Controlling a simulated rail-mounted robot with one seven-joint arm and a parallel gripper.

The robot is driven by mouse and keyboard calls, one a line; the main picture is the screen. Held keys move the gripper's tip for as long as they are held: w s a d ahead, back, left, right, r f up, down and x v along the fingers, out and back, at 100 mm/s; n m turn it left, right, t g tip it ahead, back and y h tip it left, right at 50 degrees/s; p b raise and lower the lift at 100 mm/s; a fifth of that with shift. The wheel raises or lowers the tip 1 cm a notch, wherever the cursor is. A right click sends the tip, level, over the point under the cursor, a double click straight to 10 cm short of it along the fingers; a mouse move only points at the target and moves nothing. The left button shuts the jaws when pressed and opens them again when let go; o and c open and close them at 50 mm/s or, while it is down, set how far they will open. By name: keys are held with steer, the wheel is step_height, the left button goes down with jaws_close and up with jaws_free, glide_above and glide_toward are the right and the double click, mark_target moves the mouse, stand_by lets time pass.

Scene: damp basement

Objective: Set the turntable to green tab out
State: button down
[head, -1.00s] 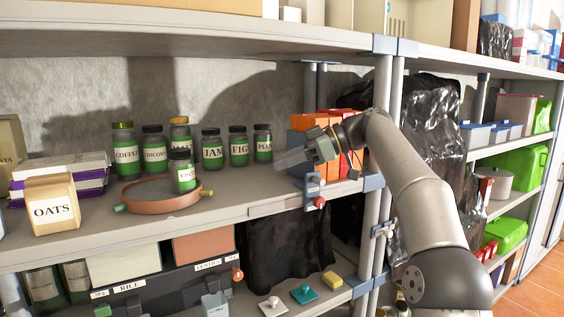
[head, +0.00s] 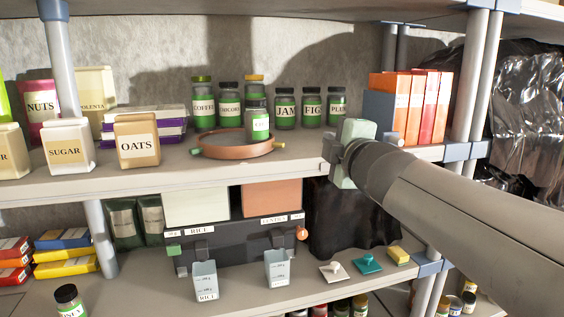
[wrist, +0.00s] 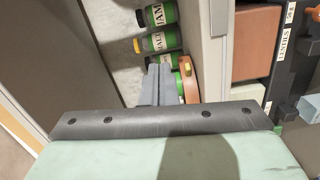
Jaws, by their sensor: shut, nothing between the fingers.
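The turntable (head: 236,149) is a round, reddish-brown tray with a raised rim on the middle shelf. Its green tab (head: 196,151) points left and its yellow tab (head: 280,146) points right. One green-labelled jar (head: 257,124) stands on it, towards the back right. My gripper (head: 327,150) is right of the turntable, apart from it, in front of the shelf edge. In the wrist view its fingers (wrist: 155,84) are together and empty. Part of the turntable rim (wrist: 194,88) and the yellow tab (wrist: 187,69) show just beyond them; the green tab is not clear there.
Several jars (head: 285,108) stand in a row behind the turntable. An oats canister (head: 137,141) is to its left, and orange binders (head: 417,105) are at the right. A post (head: 467,75) stands beyond them. The shelf between turntable and binders is mostly free.

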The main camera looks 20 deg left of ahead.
mark_target(282, 145)
steer(key=s+a+f+n+g+y, duration=0.3)
steer(key=s+a+f+n+y, duration=0.1)
steer(key=s+n, duration=0.15)
steer(key=shift+m, duration=0.45)
steer(key=x, duration=0.4)
steer(key=w+p+x, duration=0.1)
steer(key=x, duration=0.3)
steer(key=d+x, duration=0.1)
steer(key=x, duration=0.2)
steer(key=shift+w+a+p, duration=0.15)
steer(key=shift+w+p, duration=0.15)
steer(key=shift+w, duration=0.6)
steer(key=shift+w+p, duration=0.45)
steer(key=shift+w, duration=0.5)
steer(key=shift+s, duration=0.15)
steer(key=shift+d, duration=0.25)
